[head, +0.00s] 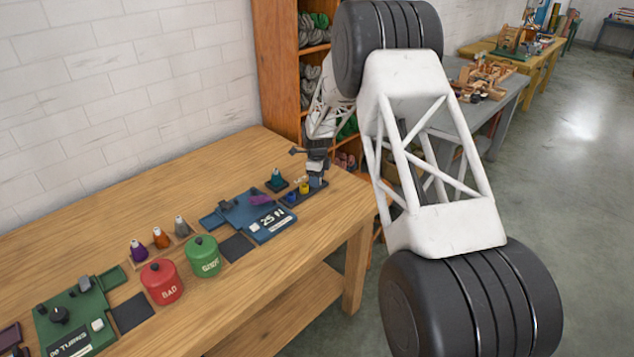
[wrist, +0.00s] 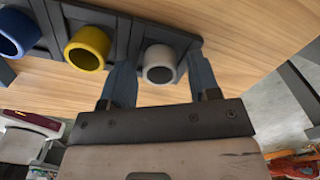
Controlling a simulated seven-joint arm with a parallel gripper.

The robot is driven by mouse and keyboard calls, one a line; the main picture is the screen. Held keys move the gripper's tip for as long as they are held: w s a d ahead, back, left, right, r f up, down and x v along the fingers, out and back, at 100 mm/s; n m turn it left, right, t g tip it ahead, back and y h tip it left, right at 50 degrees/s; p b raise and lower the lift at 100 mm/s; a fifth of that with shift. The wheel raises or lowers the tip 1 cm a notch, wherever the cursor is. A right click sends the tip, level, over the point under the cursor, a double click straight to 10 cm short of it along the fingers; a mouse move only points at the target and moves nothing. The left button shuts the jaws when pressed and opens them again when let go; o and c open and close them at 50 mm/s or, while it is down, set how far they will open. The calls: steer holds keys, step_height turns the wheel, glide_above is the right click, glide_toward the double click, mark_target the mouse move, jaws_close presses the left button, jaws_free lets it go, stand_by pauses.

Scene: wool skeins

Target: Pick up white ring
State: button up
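The white ring (wrist: 160,53) sits at the right end of a dark holder (wrist: 124,38) in the wrist view. My gripper (wrist: 160,66) is open, with one dark blue finger on each side of the white ring. A narrow gap shows between the ring and each finger. In the head view my gripper (head: 317,178) is low over the right end of the holder, and I cannot make out the white ring there. A yellow ring (wrist: 87,47) sits left of the white one, and a blue ring (wrist: 18,33) sits further left.
The wooden table (head: 170,205) carries a blue device (head: 252,216) left of the holder, a green canister (head: 204,258), a red canister (head: 162,282) and several small bottles. The table's right edge is close to the holder. Shelves with skeins (head: 312,35) stand behind.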

steer(key=c, duration=0.8)
steer(key=shift+r, duration=0.2)
steer(key=shift+r, duration=0.55)
step_height(320, 180, up, 2)
steer(key=shift+r, duration=0.1)
steer(key=s+d, duration=0.1)
steer(key=s, duration=0.4)
steer(key=s+d+r, duration=0.1)
steer(key=s, duration=0.4)
steer(key=s+d, duration=0.1)
steer(key=s, duration=0.4)
steer(key=shift+s+r, duration=0.15)
steer(key=shift+s, duration=0.25)
steer(key=shift+m, duration=0.5)
steer(key=w+a+r, duration=0.2)
steer(key=w+a, duration=0.3)
steer(key=a, duration=0.1)
steer(key=w+a+r, duration=0.3)
steer(key=w+a, duration=0.2)
steer(key=a, duration=0.1)
steer(key=w+a+r, duration=0.2)
steer(key=w+a, duration=0.3)
steer(key=shift+a+r, duration=0.15)
steer(key=shift+a, duration=0.25)
